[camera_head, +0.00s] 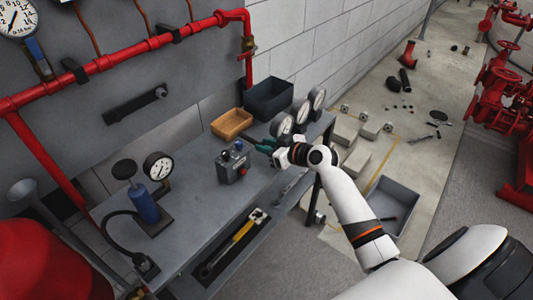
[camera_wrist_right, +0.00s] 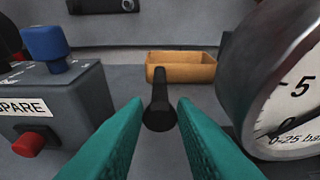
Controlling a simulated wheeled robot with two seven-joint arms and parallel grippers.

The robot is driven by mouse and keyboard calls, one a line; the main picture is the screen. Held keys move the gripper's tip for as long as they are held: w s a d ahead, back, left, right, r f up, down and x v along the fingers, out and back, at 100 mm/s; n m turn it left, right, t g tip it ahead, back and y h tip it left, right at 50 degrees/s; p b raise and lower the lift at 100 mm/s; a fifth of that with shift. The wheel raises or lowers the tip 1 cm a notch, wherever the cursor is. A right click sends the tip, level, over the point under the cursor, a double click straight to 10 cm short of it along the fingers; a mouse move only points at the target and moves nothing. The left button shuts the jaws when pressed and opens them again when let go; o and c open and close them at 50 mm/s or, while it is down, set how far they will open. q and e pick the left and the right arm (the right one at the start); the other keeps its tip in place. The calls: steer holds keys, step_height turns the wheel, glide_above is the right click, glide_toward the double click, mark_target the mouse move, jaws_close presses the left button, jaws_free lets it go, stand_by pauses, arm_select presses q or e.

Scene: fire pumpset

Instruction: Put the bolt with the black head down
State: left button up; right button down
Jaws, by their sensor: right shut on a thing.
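My right gripper (camera_head: 266,145) has teal fingers and is over the grey bench, beside the gauges. In the right wrist view its fingers (camera_wrist_right: 159,125) are closed around a black bolt (camera_wrist_right: 159,113), with the bolt's dark round end facing the camera and its other end pointing away. An orange-brown open tray (camera_head: 232,124) sits behind the gripper and also shows in the wrist view (camera_wrist_right: 185,72), beyond the bolt. My left gripper is not in view.
A grey box (camera_head: 236,168) with a red button and blue knob stands left of the gripper. Several round gauges (camera_head: 281,124) stand close on its right. A dark bin (camera_head: 270,97) is behind. The bench front holds a yellow-handled tool (camera_head: 243,230).

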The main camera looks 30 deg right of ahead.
mark_target(267, 159)
steer(key=shift+f, duration=1.4)
steer(key=shift+f, duration=0.1)
steer(key=c, duration=1.2)
jaws_free()
steer(key=b+v, duration=0.1)
steer(key=v, duration=1.1)
